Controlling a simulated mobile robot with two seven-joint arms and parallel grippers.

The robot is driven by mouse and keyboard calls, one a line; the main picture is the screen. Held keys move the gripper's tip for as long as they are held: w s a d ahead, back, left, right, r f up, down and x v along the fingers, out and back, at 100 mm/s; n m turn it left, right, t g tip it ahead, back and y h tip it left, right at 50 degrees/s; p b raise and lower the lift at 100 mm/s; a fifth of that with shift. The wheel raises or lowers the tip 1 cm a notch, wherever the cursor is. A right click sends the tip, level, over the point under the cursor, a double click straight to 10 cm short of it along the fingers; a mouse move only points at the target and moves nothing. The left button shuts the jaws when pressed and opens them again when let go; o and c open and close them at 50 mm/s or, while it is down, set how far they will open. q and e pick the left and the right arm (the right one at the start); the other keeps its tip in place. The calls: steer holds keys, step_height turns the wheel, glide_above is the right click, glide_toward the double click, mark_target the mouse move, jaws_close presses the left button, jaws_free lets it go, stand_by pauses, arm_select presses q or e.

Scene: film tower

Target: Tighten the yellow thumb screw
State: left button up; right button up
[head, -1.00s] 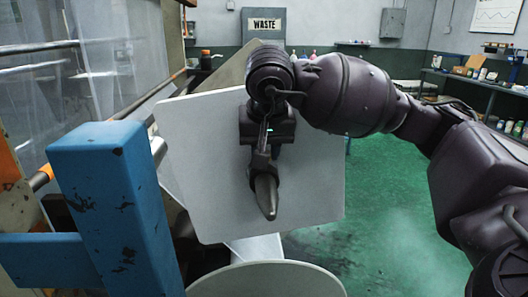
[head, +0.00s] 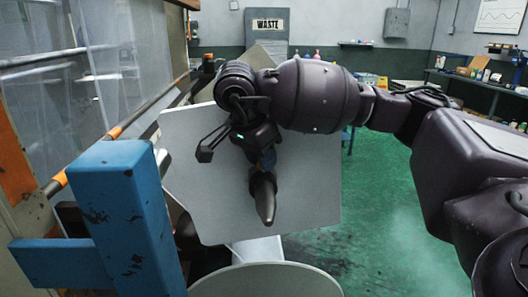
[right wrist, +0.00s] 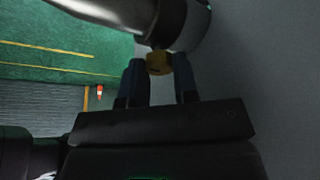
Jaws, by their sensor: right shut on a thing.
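The yellow thumb screw (right wrist: 158,62) shows in the right wrist view, between the two blue-grey fingers of my right gripper (right wrist: 159,74). The fingers are shut on it, one on each side. The screw sits against the collar of a dark, tapered metal part (right wrist: 128,11). In the head view this tapered part (head: 263,200) points down in front of a pale grey panel (head: 200,190). My right gripper (head: 266,164) is just above it there, and the screw is hidden. My left gripper is not in view.
A blue post with a side beam (head: 120,210) stands close at left, beside a machine frame with orange-tipped rods. A pale round disc (head: 265,283) is at the bottom. Green floor (head: 370,210) is open to the right, below my right arm.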

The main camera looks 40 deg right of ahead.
steer(key=shift+m+g, duration=0.3)
steer(key=shift+m, duration=0.4)
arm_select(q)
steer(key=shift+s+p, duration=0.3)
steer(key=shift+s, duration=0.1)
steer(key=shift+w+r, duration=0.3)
arm_select(e)
steer(key=o, duration=0.9)
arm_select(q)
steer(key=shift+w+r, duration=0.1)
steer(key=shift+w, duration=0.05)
arm_select(e)
steer(key=shift+o, duration=0.2)
arm_select(q)
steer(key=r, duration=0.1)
steer(key=p, duration=0.1)
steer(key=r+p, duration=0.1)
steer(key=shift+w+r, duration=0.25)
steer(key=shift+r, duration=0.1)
arm_select(e)
steer(key=v, duration=1)
steer(key=shift+a+r, duration=0.15)
steer(key=shift+r, duration=0.25)
